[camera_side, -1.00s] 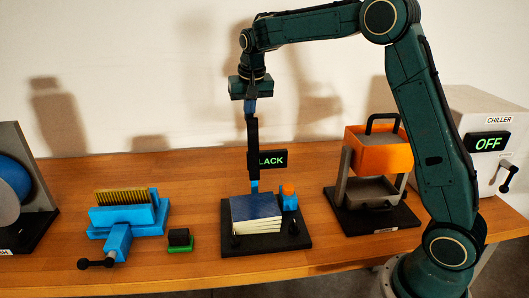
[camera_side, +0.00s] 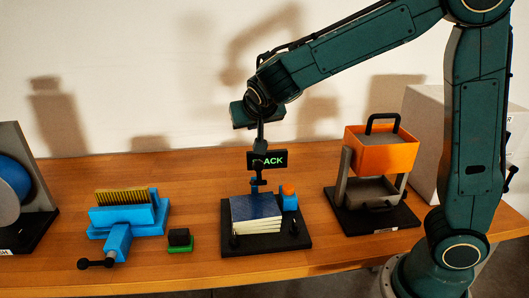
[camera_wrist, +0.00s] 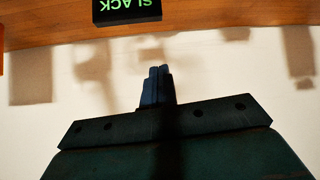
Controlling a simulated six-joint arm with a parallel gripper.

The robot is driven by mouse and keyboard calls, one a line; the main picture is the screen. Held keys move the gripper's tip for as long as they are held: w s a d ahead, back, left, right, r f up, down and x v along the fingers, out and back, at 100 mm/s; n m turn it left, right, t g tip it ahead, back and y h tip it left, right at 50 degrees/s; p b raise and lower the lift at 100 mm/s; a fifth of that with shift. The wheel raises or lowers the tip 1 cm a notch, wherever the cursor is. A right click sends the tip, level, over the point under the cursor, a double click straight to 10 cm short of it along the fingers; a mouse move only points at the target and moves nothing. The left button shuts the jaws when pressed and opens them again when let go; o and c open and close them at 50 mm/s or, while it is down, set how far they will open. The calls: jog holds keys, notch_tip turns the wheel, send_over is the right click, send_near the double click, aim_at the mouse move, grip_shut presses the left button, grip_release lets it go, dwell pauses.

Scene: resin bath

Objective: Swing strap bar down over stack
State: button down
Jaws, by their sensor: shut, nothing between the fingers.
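The stack (camera_side: 255,207) has a dark blue top over pale layers. It lies on a black base plate (camera_side: 265,248). The sign also shows upside down in the wrist view (camera_wrist: 127,10). My gripper (camera_wrist: 158,72) is shut and empty, its dark blue fingers together.
A blue vise-like fixture (camera_side: 122,216) and a small green-and-black block (camera_side: 180,240) are left. An orange press-like unit (camera_side: 381,153) and a pale chiller box (camera_side: 425,130) are right.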

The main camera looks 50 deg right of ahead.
aim_at(257, 168)
jog(key=shift+t+h, duration=0.3)
jog(key=s+a+f, duration=0.1)
jog(key=s+a, duration=0.1)
jog(key=s+a+f, duration=0.3)
jog(key=s+a, duration=0.1)
jog(key=shift+s+a+f, duration=0.15)
jog(key=shift+a, duration=0.05)
jog(key=s+a+f, duration=0.2)
jog(key=f, duration=0.3)
jog(key=s+a+f, duration=0.1)
jog(key=s+f, duration=0.1)
jog(key=f, duration=0.3)
jog(key=shift+s+a+f, duration=0.25)
jog(key=shift+s+a, duration=0.1)
jog(key=shift+a, duration=0.05)
jog(key=shift+w, duration=0.1)
jog(key=s+a+r, duration=0.3)
jog(key=r, duration=0.3)
jog(key=shift+s+a+r+m+t+h, duration=0.25)
jog(key=shift+m+t+h, duration=0.05)
jog(key=shift+t, duration=0.1)
